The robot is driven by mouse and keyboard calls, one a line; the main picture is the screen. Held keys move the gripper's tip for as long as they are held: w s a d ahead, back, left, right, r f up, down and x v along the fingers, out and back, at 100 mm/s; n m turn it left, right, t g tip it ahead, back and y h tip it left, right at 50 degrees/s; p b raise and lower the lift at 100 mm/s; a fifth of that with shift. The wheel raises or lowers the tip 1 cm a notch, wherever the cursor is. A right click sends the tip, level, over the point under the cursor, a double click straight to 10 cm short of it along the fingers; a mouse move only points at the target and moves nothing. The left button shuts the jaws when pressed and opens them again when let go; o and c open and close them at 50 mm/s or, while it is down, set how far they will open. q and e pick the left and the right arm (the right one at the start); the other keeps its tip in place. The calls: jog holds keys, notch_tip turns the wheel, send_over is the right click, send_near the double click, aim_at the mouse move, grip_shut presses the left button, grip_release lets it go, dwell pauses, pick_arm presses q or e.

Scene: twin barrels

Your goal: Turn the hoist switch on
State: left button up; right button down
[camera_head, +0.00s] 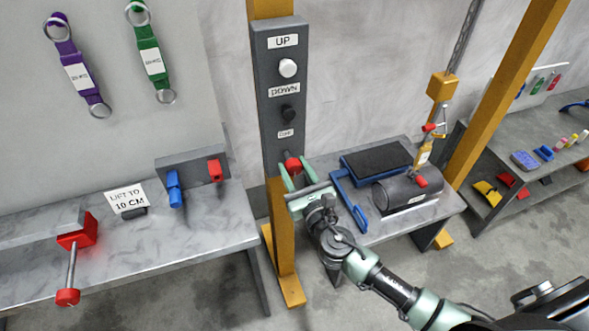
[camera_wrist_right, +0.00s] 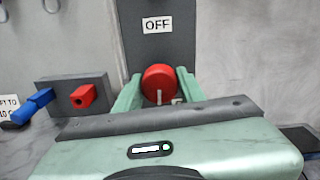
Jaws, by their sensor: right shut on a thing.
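The hoist switch is a red knob (camera_head: 293,164) low on a dark grey control box (camera_head: 272,75), below a small label; the wrist view reads that label as OFF. The box also has a white UP button (camera_head: 288,68) and a black DOWN button (camera_head: 290,114). My right gripper (camera_head: 292,178) has its two pale green fingers on either side of the red knob and is shut on it. In the right wrist view the red knob (camera_wrist_right: 160,82) sits between the fingertips, with white marks on its lower part. My left gripper is not in view.
A yellow post (camera_head: 285,235) carries the box. On the left bench (camera_head: 150,245) are red and blue blocks and a red clamp (camera_head: 78,236). On the right bench (camera_head: 430,212) lie a dark cylinder (camera_head: 398,194) and a blue-framed black pad (camera_head: 375,160), close to my right gripper.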

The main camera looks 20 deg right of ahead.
jog(key=m+b, duration=0.2)
jog(key=m, duration=0.2)
jog(key=shift+f, duration=0.15)
jog(key=m+b, duration=0.1)
jog(key=m, duration=0.3)
jog(key=shift+m+b, duration=0.3)
jog(key=shift+b, duration=0.1)
jog(key=m+b, duration=0.1)
jog(key=m, duration=0.3)
jog(key=shift+m, duration=0.4)
jog(key=shift+m+h+b, duration=0.3)
jog(key=shift+m+b, duration=0.2)
jog(key=shift+m, duration=1.6)
jog(key=c, duration=0.9)
grip_release()
jog(key=shift+o, duration=0.2)
jog(key=s+b, duration=0.2)
jog(key=s, duration=0.6)
jog(key=shift+d, duration=0.15)
